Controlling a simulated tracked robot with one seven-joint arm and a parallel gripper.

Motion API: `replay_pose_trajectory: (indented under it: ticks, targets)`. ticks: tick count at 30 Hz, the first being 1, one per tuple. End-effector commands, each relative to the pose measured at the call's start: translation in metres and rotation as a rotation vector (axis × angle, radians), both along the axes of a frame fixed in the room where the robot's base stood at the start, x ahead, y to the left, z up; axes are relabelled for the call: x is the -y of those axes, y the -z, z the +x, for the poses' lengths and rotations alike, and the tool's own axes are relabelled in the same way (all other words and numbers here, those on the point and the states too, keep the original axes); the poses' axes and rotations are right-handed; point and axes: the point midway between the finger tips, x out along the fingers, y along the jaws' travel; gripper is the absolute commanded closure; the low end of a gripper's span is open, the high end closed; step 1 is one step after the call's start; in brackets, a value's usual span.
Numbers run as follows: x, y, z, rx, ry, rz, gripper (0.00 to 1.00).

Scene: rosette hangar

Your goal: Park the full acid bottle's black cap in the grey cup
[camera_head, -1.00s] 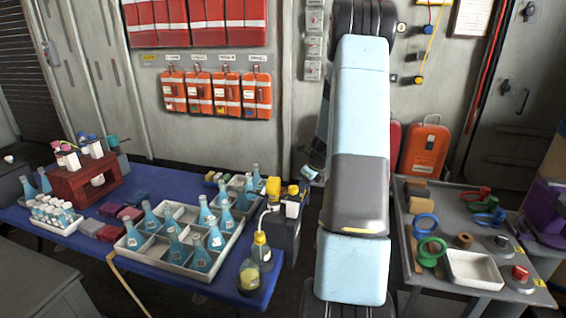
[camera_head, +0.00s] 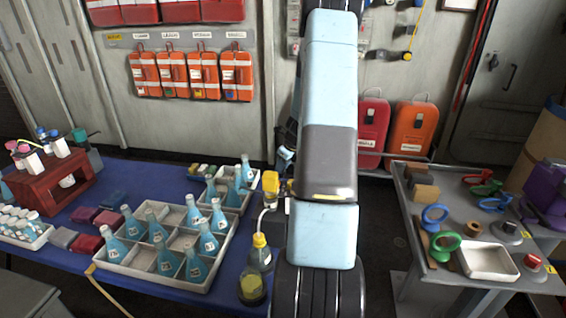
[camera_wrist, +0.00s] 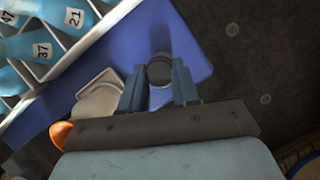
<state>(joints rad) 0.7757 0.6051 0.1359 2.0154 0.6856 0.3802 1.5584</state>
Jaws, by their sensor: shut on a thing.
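In the wrist view, my gripper (camera_wrist: 160,86) has its two blue fingers on either side of a round black cap (camera_wrist: 160,71), and is shut on it. The cap is over the corner of the blue bench top (camera_wrist: 188,45); its height above it is hard to judge. In the head view my arm hides my gripper and the cap. I cannot make out the grey cup or tell which bottle is the full acid bottle.
A white divided crate (camera_head: 150,278) of blue flasks stands on the bench left of the bottles; its edge shows in the wrist view (camera_wrist: 75,50). A pale object (camera_wrist: 100,97) and an orange one (camera_wrist: 60,134) lie near my fingers. A grey trolley (camera_head: 440,190) stands right.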

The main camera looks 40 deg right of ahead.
Motion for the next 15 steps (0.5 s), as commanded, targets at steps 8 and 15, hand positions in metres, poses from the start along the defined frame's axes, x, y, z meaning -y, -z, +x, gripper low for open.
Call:
replay_pose_trajectory:
  ticks: [8,15]
  targets:
    - [-0.002,0.016,0.001,0.000,-0.003,0.000,0.98]
    - [-0.003,0.015,0.002,0.000,-0.004,0.000,0.98]
